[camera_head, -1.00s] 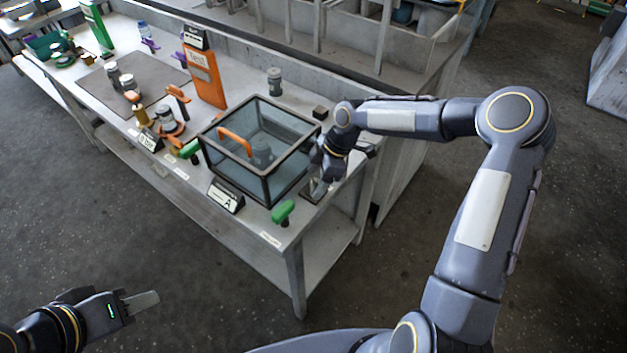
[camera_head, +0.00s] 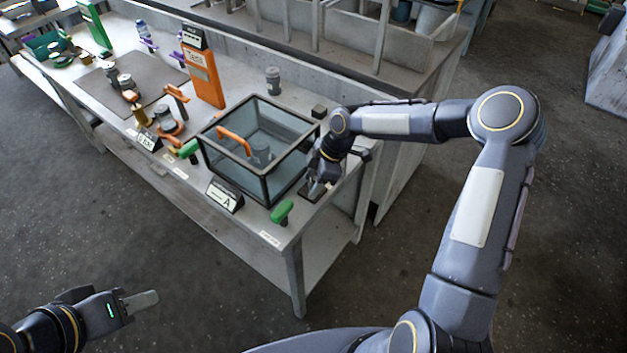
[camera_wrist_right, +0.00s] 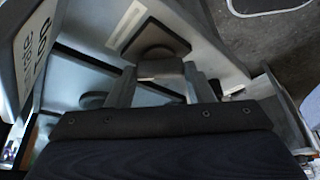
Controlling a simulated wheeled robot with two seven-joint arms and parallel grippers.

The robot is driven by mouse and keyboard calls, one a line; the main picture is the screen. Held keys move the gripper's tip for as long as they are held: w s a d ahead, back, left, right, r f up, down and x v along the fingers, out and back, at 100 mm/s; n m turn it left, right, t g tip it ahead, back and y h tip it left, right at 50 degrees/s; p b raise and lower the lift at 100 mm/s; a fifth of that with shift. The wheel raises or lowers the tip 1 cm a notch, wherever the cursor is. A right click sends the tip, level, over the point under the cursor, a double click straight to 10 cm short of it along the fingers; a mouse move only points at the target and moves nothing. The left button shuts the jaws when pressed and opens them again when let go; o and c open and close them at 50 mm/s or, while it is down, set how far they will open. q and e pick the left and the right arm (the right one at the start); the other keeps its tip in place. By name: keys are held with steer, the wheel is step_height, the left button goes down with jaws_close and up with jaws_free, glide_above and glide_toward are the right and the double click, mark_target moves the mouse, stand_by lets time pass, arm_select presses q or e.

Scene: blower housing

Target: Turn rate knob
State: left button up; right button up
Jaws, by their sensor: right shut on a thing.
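My right gripper (camera_head: 316,186) points down at the near right end of the workbench, just right of the dark-framed glass case. In the right wrist view, its two fingers (camera_wrist_right: 160,80) are shut on a small grey piece (camera_wrist_right: 160,68), which looks like the rate knob. A dark square plate (camera_wrist_right: 155,40) lies just past the fingertips. The fingers and wrist hide most of the knob, so its angle cannot be read. My left gripper (camera_head: 140,303) hangs over the floor at lower left, away from the bench; its finger gap cannot be made out.
The glass case (camera_head: 258,150) stands close beside my right gripper. A green-handled tool (camera_head: 282,212) and a sign marked A (camera_head: 225,196) are at the front edge. A small dark block (camera_head: 319,112) and a grey jar (camera_head: 273,80) stand behind. An orange device (camera_head: 203,75) is further left.

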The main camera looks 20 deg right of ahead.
steer(key=shift+f+m+t+b, duration=0.15)
steer(key=shift+m+t+b, duration=0.15)
steer(key=shift+m+b, duration=0.7)
steer(key=shift+o, duration=0.2)
steer(key=m+t+h+b, duration=0.1)
steer(key=m+b, duration=0.2)
steer(key=m+t+h+b, duration=0.1)
steer(key=m+b, duration=0.3)
steer(key=m+t+h+b, duration=0.1)
steer(key=m+b, duration=0.2)
steer(key=shift+s+a+b, duration=0.2)
steer(key=shift+a+b, duration=0.1)
steer(key=shift+b, duration=0.1)
steer(key=m+h+b, duration=0.1)
steer(key=m+b, duration=0.1)
steer(key=m, duration=0.1)
steer(key=shift+m, duration=0.3)
steer(key=shift+c, duration=0.2)
steer(key=shift+r+m+h+b, duration=0.2)
steer(key=shift+m+h+b, duration=0.35)
steer(key=shift+m, duration=0.45)
steer(key=o, duration=1)
